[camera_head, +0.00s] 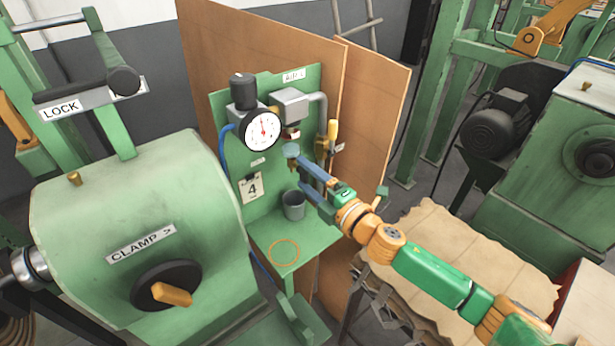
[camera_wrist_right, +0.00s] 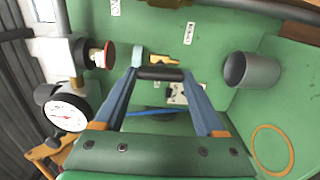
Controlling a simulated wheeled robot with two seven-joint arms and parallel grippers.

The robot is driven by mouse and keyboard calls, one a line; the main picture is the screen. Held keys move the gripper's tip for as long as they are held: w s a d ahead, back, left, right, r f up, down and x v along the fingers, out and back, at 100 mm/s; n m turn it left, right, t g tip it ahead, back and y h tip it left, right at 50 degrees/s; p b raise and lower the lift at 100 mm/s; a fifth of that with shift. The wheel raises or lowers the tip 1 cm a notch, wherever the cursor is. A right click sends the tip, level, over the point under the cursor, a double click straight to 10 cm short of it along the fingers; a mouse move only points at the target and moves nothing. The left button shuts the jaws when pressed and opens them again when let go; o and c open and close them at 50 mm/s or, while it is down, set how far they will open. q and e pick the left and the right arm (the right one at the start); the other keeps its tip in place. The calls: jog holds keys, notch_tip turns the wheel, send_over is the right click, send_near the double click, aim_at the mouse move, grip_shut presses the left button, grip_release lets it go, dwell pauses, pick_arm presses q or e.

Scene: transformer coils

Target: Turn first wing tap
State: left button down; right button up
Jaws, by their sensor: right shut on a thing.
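A green panel (camera_head: 226,135) carries the taps and a gauge. My right gripper (camera_head: 302,165) reaches it from the lower right, its blue fingers beside the panel. In the right wrist view, a dark bar (camera_wrist_right: 160,74) spans the gap between my fingertips, and the fingers are closed on its ends. It looks like the wing of a tap, with a brass body (camera_wrist_right: 163,61) just behind it. A pale blue-green piece (camera_wrist_right: 137,57) stands at the left fingertip. The fingers hide part of the tap in the head view. My left gripper is out of view.
A pressure gauge (camera_head: 263,130) sits left above my gripper, with a red-faced knob (camera_wrist_right: 109,56) near it in the wrist view. A yellow-handled lever (camera_head: 333,132) is to the right.

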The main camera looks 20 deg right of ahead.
jog(key=o, duration=1.3)
jog(key=b+v, duration=0.2)
jog(key=v, duration=0.5)
jog(key=shift+b, duration=0.4)
